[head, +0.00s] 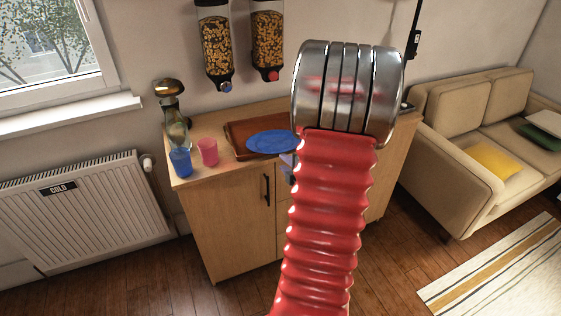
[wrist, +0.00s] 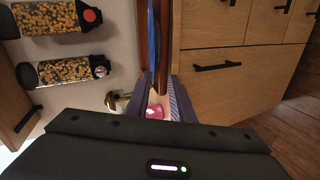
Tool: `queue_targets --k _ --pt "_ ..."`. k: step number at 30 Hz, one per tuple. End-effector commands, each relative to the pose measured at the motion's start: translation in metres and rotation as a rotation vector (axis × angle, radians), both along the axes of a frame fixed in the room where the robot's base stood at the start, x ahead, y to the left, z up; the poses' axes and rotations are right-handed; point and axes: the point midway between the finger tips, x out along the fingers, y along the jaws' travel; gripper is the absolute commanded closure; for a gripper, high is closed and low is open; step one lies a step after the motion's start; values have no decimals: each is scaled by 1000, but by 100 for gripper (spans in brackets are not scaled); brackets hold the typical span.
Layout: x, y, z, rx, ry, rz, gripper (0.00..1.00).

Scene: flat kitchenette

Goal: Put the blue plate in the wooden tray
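The blue plate (head: 270,142) lies flat at the wooden tray (head: 233,132) on the counter, over the tray's right part in the head view. In the wrist view the plate (wrist: 153,32) shows edge-on, just above the tray (wrist: 164,45). I cannot tell whether it touches the tray floor. My gripper (wrist: 157,90) is open, with its two fingers apart and its tips near the plate's edge. A pink cup shows through the gap between them. In the head view my red arm hides most of the gripper and the right end of the tray.
The pink cup (head: 208,151) and a blue cup (head: 180,162) stand left of the tray, with a glass bottle-like container (head: 175,125) behind. Two cereal dispensers (head: 216,45) hang on the wall above. Counter drawers with black handles (wrist: 225,66) are close to the gripper.

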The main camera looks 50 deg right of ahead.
Motion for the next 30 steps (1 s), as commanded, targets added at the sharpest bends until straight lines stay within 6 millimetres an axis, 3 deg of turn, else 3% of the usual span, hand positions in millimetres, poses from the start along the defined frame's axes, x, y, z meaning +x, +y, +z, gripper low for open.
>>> queue_targets --k 9,30 --pt "-24 14 12 -1 -1 1 78" --pt "-25 16 12 0 0 2 78"
